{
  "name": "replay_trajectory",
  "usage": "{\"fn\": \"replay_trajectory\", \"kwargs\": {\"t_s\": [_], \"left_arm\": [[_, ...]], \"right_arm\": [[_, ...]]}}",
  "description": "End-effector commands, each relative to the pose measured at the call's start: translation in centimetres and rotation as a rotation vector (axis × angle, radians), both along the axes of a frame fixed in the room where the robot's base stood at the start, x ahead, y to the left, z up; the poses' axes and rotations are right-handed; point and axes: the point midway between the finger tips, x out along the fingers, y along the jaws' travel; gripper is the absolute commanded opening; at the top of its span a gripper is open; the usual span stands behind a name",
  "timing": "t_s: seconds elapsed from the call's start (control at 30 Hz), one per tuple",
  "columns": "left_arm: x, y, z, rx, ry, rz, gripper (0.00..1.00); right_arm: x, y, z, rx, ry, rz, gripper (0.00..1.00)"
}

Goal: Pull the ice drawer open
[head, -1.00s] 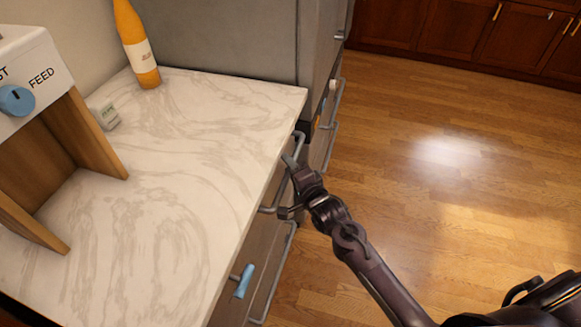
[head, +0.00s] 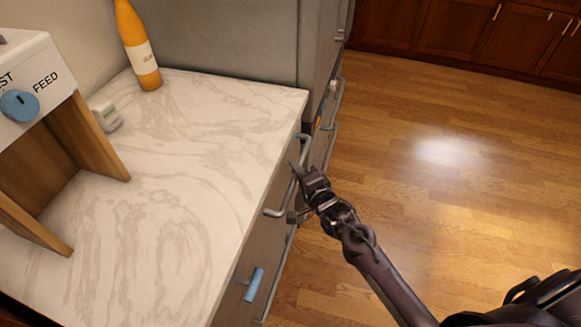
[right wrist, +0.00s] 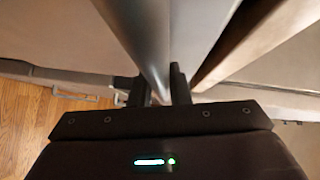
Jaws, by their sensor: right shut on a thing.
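The drawer under the counter has a grey bar handle (head: 271,212) on its front, just below the counter's edge. I take this to be the ice drawer, as no label on it is readable. My right gripper (head: 296,188) is at that handle, and its fingers are shut on the bar. In the right wrist view the bar (right wrist: 146,40) runs down between the two dark fingers (right wrist: 160,90). A gap beside the drawer front shows there, but how far the drawer stands out is hard to tell. My left gripper is out of view.
A blue handle (head: 254,285) sits nearer on the front. More bar handles (head: 331,130) lie farther along. The wood floor (head: 430,200) is clear.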

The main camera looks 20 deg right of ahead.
Motion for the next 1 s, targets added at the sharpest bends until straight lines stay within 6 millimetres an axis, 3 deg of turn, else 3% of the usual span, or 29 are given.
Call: {"fn": "replay_trajectory", "kwargs": {"t_s": [0.5, 1.0], "left_arm": [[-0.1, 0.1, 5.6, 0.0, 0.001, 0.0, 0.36], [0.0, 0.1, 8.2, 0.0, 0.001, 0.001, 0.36]], "right_arm": [[-7.8, -11.7, 0.1, -0.007, 0.012, -0.009, 0.0], [-15.4, -22.9, 0.0, -0.006, 0.009, -0.007, 0.0]]}}
